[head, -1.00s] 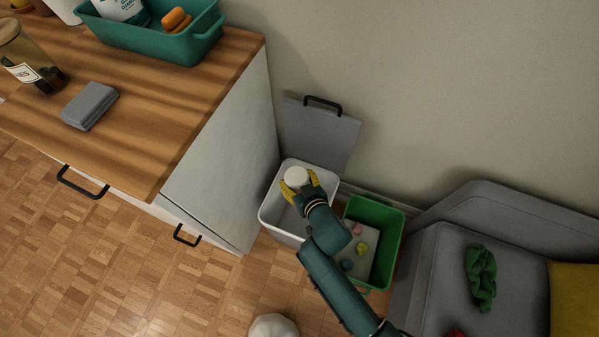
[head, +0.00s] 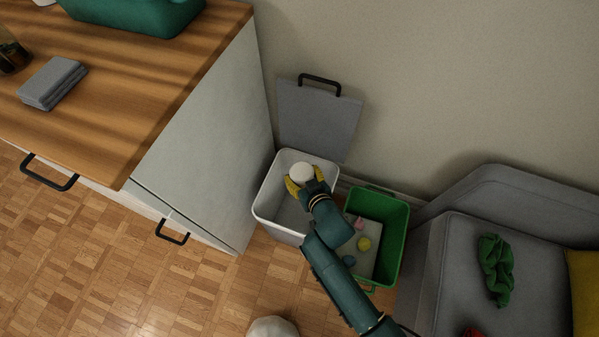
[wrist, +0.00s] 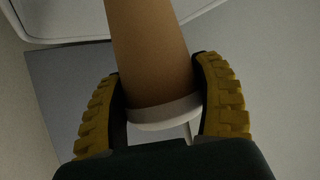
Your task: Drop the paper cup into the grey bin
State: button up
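The paper cup (head: 301,173) shows its round white end in the head view, between the yellow fingers of my gripper (head: 305,181). In the wrist view the cup (wrist: 150,50) has a brown body and a white band, and my gripper (wrist: 160,85) has a finger against each side of it. The light grey bin (head: 268,222) stands on the floor beside the cabinet, its darker grey lid (head: 318,118) raised against the wall. My gripper and the cup are over the bin's opening. My gripper hides part of the bin's inside.
A green bin (head: 393,245) with small coloured items stands just right of the grey bin. A grey sofa (head: 450,275) with a green cloth (head: 496,268) is at the right. The wooden-topped cabinet (head: 200,130) rises at the left. A pale rounded object (head: 272,327) is on the floor.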

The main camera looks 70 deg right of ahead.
jog(key=o, duration=0.5)
jog(key=v, duration=1.2)
jog(key=shift+a, duration=0.1)
